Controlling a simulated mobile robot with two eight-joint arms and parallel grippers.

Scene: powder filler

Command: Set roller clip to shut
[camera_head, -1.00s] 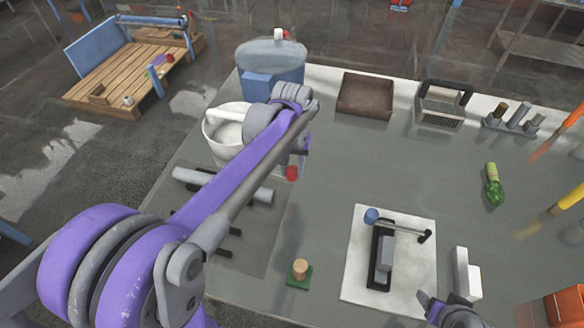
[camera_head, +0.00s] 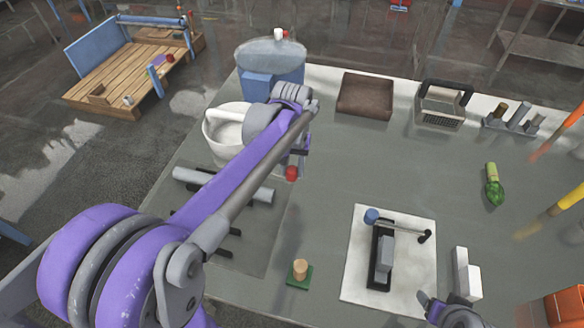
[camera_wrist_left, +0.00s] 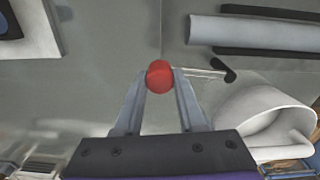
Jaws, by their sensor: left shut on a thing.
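A red knob (camera_head: 291,173) stands at the right end of the grey roller unit (camera_head: 222,186). In the left wrist view the red knob (camera_wrist_left: 160,83) sits between the fingertips of my left gripper (camera_wrist_left: 160,90), which is shut on it. A thin rod runs right from the knob to a dark pivot (camera_wrist_left: 224,70). In the head view my left gripper (camera_head: 299,157) is partly hidden by its arm. I cannot make out a separate clip part. My right gripper (camera_head: 440,305) shows only in part at the bottom edge, with its jaws unclear.
A white bucket (camera_head: 224,132) and a blue tank (camera_head: 270,62) stand beside my left arm. A white board (camera_head: 350,283) carries a lever with a blue knob (camera_head: 372,215). A small green-based peg (camera_head: 300,271) stands nearer. The middle of the table is clear.

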